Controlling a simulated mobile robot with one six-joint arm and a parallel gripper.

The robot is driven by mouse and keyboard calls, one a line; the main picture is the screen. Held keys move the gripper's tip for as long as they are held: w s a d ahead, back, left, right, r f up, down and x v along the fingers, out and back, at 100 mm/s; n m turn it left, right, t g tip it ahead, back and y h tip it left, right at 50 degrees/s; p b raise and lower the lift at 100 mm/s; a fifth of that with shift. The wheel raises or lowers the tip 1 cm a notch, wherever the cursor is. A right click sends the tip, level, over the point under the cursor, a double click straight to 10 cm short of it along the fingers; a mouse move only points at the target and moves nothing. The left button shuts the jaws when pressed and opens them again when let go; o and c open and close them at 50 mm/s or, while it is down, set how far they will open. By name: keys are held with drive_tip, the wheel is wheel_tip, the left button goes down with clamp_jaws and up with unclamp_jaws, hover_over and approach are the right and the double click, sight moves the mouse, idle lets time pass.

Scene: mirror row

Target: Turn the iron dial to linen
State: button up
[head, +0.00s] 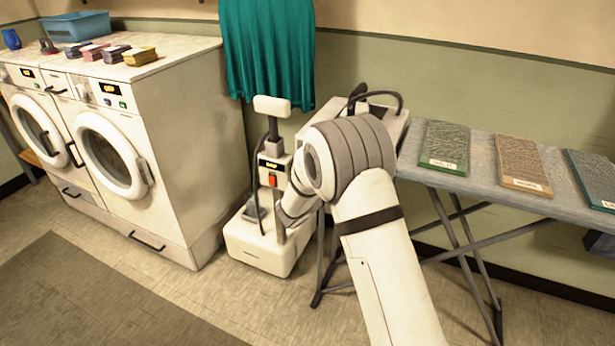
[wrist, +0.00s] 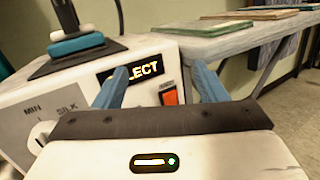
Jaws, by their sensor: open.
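The iron station is a white box that shows in the wrist view (wrist: 200,50), with its top edge also visible behind my arm in the head view (head: 397,122). Its front has a grey panel marked MIN and SILK. The white dial (wrist: 42,134) sits on that panel at lower left, partly hidden by my gripper's body. Its pointer and a linen mark cannot be made out. My gripper (wrist: 160,70) is open and empty, its blue fingers in front of the display (wrist: 148,68) and orange switch (wrist: 169,94), right of the dial. The display's visible letters end in LECT.
The ironing board (head: 560,200) on the right carries several labelled folded cloths. A white floor unit (head: 262,250) with a red switch stands beside my arm.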

drive_tip(key=w+a+f+n+t+y+b, duration=0.25)
drive_tip(key=a+f+n+t+y, duration=0.6)
drive_tip(key=a, duration=0.65)
drive_tip(key=w+d+r+h, duration=0.1)
drive_tip(key=w+d+h, duration=0.1)
drive_tip(key=w, duration=0.5)
drive_tip(key=shift+d+r+g+p, duration=0.3)
drive_tip(key=shift+d+r+g, duration=0.05)
drive_tip(key=shift+d, duration=0.05)
drive_tip(key=shift+w, duration=0.1)
drive_tip(key=shift+c, duration=0.2)
